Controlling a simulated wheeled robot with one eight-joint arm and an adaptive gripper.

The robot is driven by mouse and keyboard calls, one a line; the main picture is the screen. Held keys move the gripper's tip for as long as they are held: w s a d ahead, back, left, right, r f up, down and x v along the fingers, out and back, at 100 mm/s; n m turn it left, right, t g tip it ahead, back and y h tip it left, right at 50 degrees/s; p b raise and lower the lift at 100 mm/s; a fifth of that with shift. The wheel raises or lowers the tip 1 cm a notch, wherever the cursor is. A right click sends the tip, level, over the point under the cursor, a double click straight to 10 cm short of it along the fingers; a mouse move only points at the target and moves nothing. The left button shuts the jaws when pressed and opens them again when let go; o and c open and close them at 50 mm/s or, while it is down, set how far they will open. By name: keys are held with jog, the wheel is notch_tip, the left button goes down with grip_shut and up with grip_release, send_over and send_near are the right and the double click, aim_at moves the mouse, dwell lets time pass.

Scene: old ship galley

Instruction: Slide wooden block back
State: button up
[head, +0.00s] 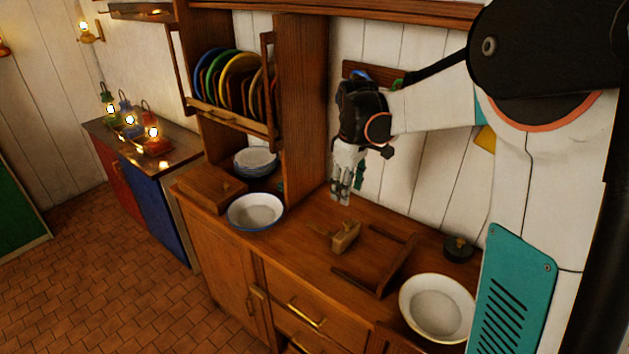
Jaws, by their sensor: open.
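The wooden block (346,236) is a small light-brown piece with a small knob on top. It sits on the wooden counter, a little left of a dark three-sided wooden frame (392,267). My gripper (341,200) hangs pointing down above the counter, behind the block and apart from it. Its fingers look close together at this size, but it is open and holds nothing that I can see. My arm comes in from the right.
A white bowl (438,307) stands right of the frame, a blue-rimmed bowl (256,210) left of the block. A wooden box (212,186) and stacked bowls (256,161) lie farther left. A dark round item (458,248) stands near the wall. A plate rack (232,112) hangs above.

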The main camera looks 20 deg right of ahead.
aim_at(348, 221)
jog(key=w+d+f+n+g+p, duration=0.1)
jog(key=w+d+f+n+p, duration=0.15)
jog(key=w+d, duration=0.2)
jog(key=shift+m, duration=0.35)
jog(key=f, duration=0.4)
jog(key=f+b, duration=0.1)
jog(key=f, duration=0.4)
jog(key=a+f, duration=0.1)
jog(key=f, duration=0.3)
jog(key=shift+w+f, duration=0.1)
jog(key=shift+f, duration=0.25)
grip_shut()
